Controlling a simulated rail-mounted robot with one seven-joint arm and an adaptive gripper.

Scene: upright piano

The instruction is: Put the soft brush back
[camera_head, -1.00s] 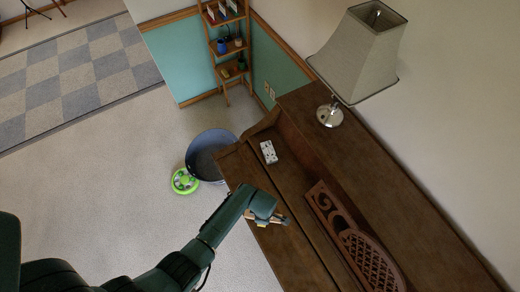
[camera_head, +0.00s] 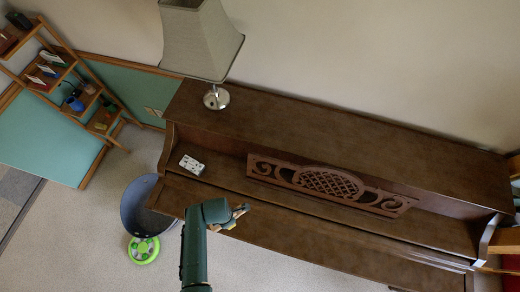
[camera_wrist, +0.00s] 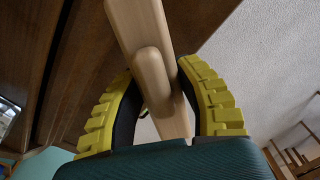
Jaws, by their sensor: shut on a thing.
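My gripper (camera_head: 236,216) is over the left front part of the piano, above or near its closed front lid. In the wrist view its two yellow-padded fingers (camera_wrist: 165,110) are shut on a pale wooden handle (camera_wrist: 152,62), which stands lengthwise between them. I take this handle to be the soft brush; no bristles can be made out. In the head view the held piece is tiny and mostly hidden by the gripper.
The brown upright piano (camera_head: 350,150) carries a lamp (camera_head: 205,45), a carved music desk (camera_head: 325,182) and a small white object (camera_head: 192,165). A dark round bin (camera_head: 133,212) and a green ring-shaped object (camera_head: 143,250) are on the floor. A wooden shelf (camera_head: 108,137) stands at left.

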